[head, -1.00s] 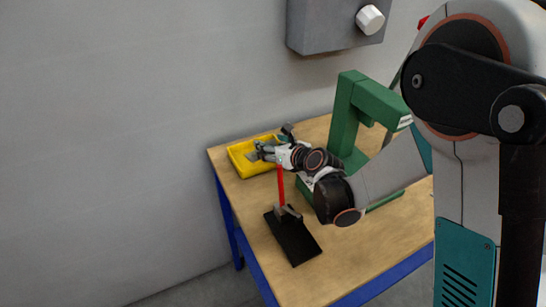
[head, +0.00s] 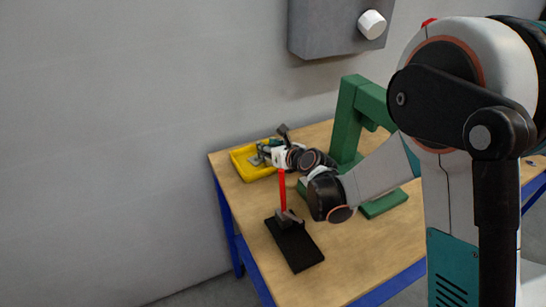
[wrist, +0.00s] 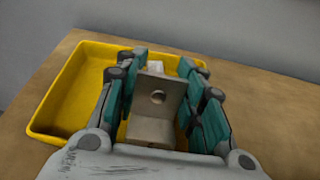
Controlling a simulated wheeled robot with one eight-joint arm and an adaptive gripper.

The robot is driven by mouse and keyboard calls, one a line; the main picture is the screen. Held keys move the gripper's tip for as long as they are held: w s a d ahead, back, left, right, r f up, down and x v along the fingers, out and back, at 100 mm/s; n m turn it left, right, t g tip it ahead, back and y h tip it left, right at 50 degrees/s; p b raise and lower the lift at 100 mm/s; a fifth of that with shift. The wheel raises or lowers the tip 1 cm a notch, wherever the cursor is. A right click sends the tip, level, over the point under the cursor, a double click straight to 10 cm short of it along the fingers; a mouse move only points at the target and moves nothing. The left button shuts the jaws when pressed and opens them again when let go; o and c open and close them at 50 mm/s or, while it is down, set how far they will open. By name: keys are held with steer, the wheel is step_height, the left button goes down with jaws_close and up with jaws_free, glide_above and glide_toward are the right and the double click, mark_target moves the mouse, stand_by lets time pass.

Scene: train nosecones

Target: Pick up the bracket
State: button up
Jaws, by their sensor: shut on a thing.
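The bracket (wrist: 157,105) is a grey-beige angled metal piece with a round hole in its upright face, seen in the middle of the wrist view. My gripper (wrist: 160,90) has its teal and grey fingers on both sides of the bracket and is shut on it. In the head view my gripper (head: 264,151) is at the yellow tray (head: 244,173), over its right part. In the wrist view the yellow tray (wrist: 48,125) lies behind and to the left of the fingers. Whether the bracket touches the tray is hidden.
A black base (head: 297,248) with an upright red handle (head: 282,190) stands on the wooden table (head: 350,255) in front of the tray. A green press-like frame (head: 347,115) stands to the right of my gripper. A grey wall box (head: 330,25) hangs above.

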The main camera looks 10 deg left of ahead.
step_height(320, 180, up, 19)
steer(key=p, duration=0.7)
steer(key=shift+r, duration=0.2)
steer(key=shift+c, duration=0.4)
steer(key=shift+r, duration=0.3)
